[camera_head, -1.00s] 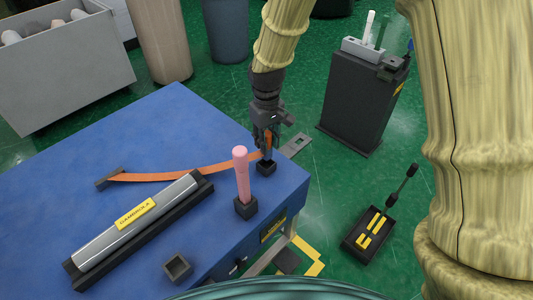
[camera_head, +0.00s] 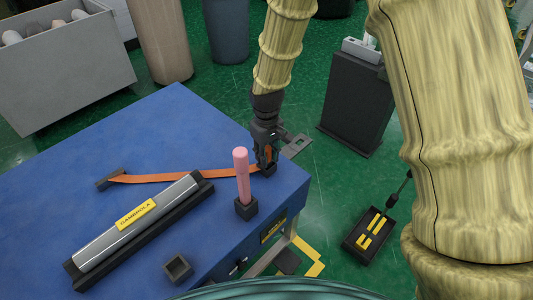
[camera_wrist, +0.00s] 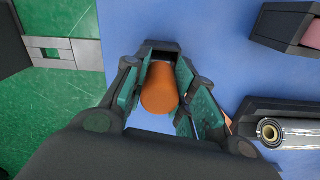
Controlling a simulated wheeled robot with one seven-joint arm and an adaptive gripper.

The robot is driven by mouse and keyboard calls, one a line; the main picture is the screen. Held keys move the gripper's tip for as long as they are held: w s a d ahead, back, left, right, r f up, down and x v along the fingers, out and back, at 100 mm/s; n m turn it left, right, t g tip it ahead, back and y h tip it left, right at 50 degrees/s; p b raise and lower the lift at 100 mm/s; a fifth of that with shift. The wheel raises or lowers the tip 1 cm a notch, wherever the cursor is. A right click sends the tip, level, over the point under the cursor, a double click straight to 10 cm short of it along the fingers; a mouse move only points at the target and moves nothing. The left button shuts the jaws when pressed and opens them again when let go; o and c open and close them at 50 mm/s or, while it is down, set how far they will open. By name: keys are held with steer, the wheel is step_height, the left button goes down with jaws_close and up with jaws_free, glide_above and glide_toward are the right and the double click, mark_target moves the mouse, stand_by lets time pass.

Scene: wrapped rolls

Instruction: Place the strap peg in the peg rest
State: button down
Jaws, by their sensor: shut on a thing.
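The orange strap peg (camera_wrist: 160,88) is between the fingers of my gripper (camera_wrist: 172,92) in the wrist view, with its round end towards the camera. In the head view my gripper (camera_head: 266,158) is low at the right corner of the blue table, shut on the peg. A small black square socket, likely the peg rest (camera_head: 269,171), is directly beneath the fingers. Its dark edge (camera_wrist: 158,46) shows just beyond the peg in the wrist view. The fingers hide how far the peg is in it. The orange strap (camera_head: 190,177) runs left from the peg to a dark anchor (camera_head: 110,179).
A pink peg (camera_head: 242,176) stands upright in a black holder (camera_head: 246,208) close to my gripper's left. A wrapped silver roll (camera_head: 140,220) lies in a black cradle. An empty black square cup (camera_head: 177,267) is near the front edge of the blue table (camera_head: 150,125).

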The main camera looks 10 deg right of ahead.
steer(key=c, duration=1.2)
jaws_free()
steer(key=shift+o, duration=0.2)
step_height(320, 180, up, 12)
steer(key=shift+r, duration=0.1)
